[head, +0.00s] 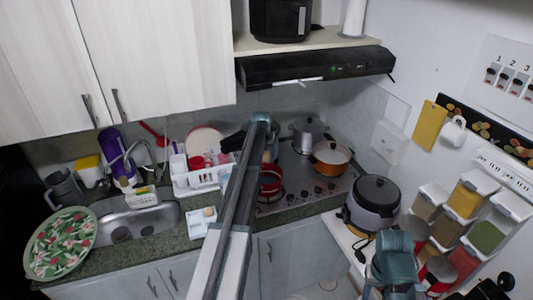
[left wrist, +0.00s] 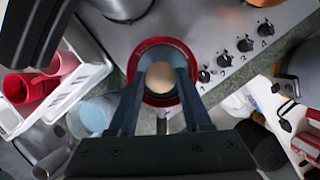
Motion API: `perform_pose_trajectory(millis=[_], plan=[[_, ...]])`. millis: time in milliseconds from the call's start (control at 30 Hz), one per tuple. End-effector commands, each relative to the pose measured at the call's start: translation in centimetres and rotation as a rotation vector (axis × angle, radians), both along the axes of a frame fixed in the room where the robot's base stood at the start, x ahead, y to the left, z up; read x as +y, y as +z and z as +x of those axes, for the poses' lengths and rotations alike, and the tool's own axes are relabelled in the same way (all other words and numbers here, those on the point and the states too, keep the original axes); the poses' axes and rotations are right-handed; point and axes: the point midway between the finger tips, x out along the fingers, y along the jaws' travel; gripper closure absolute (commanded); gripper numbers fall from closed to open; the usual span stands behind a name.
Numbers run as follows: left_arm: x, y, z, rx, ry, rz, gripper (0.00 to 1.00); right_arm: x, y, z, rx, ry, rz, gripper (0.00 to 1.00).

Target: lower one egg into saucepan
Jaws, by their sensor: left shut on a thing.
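In the left wrist view my left gripper (left wrist: 161,78) is shut on a light brown egg (left wrist: 159,72). Behind the egg is the red saucepan (left wrist: 148,43), its rim showing around the egg and the fingertips. The egg lines up with the pan's opening; its height above the pan is hard to tell. In the head view the red saucepan (head: 270,180) is on the stove's left front, partly hidden by my left arm. Another egg (head: 209,211) sits on a white holder (head: 198,226) on the counter.
An orange pot (head: 330,158) and a lidded grey pot (head: 308,132) stand on the stove (head: 313,187). A white dish rack (head: 195,182) with red cups is left of it. A rice cooker (head: 373,205) and spice dispensers (head: 467,203) are at right. The range hood (head: 315,67) hangs above.

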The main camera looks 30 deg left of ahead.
Motion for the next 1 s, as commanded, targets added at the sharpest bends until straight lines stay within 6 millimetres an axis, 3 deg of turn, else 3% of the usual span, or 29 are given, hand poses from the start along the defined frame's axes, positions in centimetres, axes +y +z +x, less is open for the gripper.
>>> perform_pose_trajectory(millis=[1000], plan=[[0.0, -4.7, 0.0, 0.000, 0.000, 0.000, 1.00, 0.0, -4.7, 0.0, -0.001, 0.001, -0.001, 0.50]])
